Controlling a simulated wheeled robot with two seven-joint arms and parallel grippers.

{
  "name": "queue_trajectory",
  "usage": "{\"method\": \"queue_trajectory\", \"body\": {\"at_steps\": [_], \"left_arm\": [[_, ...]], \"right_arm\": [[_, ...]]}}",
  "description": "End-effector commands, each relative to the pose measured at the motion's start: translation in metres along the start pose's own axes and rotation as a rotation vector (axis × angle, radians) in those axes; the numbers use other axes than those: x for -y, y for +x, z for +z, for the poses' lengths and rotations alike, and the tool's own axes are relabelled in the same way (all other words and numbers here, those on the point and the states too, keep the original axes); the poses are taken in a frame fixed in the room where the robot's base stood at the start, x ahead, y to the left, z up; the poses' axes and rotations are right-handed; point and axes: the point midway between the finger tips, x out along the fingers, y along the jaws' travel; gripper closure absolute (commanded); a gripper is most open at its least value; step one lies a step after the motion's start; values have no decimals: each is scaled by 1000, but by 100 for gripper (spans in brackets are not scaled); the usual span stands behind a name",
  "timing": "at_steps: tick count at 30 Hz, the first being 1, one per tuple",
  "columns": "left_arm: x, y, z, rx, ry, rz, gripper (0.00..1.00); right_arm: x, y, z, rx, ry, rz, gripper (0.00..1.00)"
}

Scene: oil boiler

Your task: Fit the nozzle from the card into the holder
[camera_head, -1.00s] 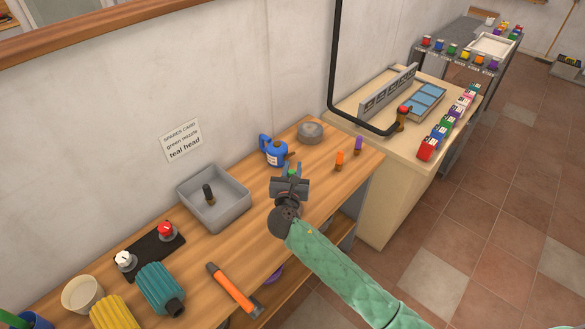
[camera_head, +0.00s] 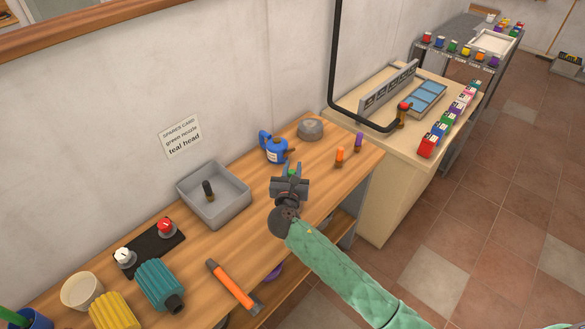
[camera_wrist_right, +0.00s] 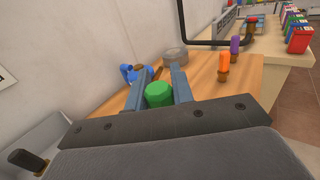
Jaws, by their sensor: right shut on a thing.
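The card (camera_head: 181,137) on the wall reads "SPARES CARD green nozzle teal head". My right gripper (camera_head: 291,174) is shut on the green nozzle (camera_wrist_right: 159,94), above the wooden bench. In the right wrist view the nozzle's green top shows between the fingers; its lower part is hidden. An orange nozzle (camera_head: 340,157) and a purple nozzle (camera_head: 358,143) stand upright on the bench, to the right of the gripper. A teal ribbed head (camera_head: 158,284) lies at the bench's near left. I cannot tell for certain which part is the holder. My left gripper is not in view.
A grey tray (camera_head: 239,207) holds a dark nozzle (camera_head: 208,189). A blue oil can (camera_head: 272,149) and a grey round piece (camera_head: 311,129) stand behind the gripper. A black pipe (camera_head: 333,60) bends over the pale table, ending near a red-topped brass piece (camera_head: 403,110).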

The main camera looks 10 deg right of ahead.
Motion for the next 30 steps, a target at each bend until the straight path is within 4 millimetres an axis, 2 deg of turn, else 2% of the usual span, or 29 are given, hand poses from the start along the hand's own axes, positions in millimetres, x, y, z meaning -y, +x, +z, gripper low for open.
{"method": "queue_trajectory", "body": {"at_steps": [20,21,24,30], "left_arm": [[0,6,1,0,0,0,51],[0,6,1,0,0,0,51],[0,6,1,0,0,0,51],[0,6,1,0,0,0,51]], "right_arm": [[0,0,-17,-1,0,0,100],[0,0,-17,-1,0,0,73],[0,0,-17,-1,0,0,53],[0,0,-16,-1,0,0,51]]}}
